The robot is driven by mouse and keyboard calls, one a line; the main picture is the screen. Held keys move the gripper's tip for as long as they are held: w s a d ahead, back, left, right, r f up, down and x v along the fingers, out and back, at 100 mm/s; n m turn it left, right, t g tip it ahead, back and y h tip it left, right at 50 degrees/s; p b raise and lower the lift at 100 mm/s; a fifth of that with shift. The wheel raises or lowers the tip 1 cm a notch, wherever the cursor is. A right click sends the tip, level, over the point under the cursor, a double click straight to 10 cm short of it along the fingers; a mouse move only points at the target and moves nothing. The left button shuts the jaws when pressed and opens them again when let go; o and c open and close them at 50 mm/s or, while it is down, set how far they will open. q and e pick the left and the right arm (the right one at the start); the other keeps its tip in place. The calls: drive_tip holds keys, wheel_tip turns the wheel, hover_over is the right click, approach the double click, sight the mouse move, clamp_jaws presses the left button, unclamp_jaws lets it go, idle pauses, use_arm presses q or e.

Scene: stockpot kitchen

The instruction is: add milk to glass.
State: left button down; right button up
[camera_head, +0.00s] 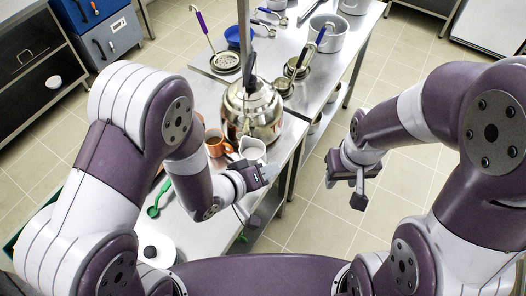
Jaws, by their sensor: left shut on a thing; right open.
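A small white jug (252,149) is at the near right edge of the steel counter. My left gripper (264,172) is right at its near side and shut on it. The fingers partly hide the jug, and I cannot tell whether it is lifted off the counter. An orange mug (216,146) with something dark inside stands just left of the jug. I cannot make out a clear glass. My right gripper (352,190) is open and empty over the floor, right of the counter.
A large steel kettle (252,112) stands just behind the mug and jug. Skimmers, a blue bowl (238,36) and a steel pot (324,32) are farther back.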

use_arm(q)
drive_tip(key=shift+s+f, duration=0.35)
drive_tip(key=shift+s, duration=0.05)
drive_tip(key=shift+w+f+n+g+h, duration=0.2)
drive_tip(key=shift+f+n+g+h, duration=0.2)
drive_tip(key=shift+f+n+g, duration=0.55)
drive_tip(key=shift+w+f, duration=0.15)
drive_tip(key=shift+w, duration=0.05)
drive_tip(key=shift+w+a+r+n+g+p, duration=0.1)
drive_tip(key=shift+a+r+n+g+p, duration=0.1)
drive_tip(key=shift+r+n+g+p, duration=0.55)
drive_tip(key=shift+f+m+h, duration=0.4)
drive_tip(key=shift+f, duration=0.1)
use_arm(e)
drive_tip(key=shift+s+r, duration=0.35)
drive_tip(key=shift+r, duration=0.45)
use_arm(q)
drive_tip(key=shift+a+r, duration=0.1)
drive_tip(key=shift+r, duration=0.05)
drive_tip(key=shift+w+a+r+n+g+h, duration=0.15)
drive_tip(key=shift+w+r+n+g, duration=0.1)
drive_tip(key=shift+r+g, duration=0.15)
drive_tip(key=shift+w+a+r+n+g+h, duration=0.15)
drive_tip(key=shift+r+n+g, duration=0.15)
drive_tip(key=shift+r, duration=0.15)
idle(3.4)
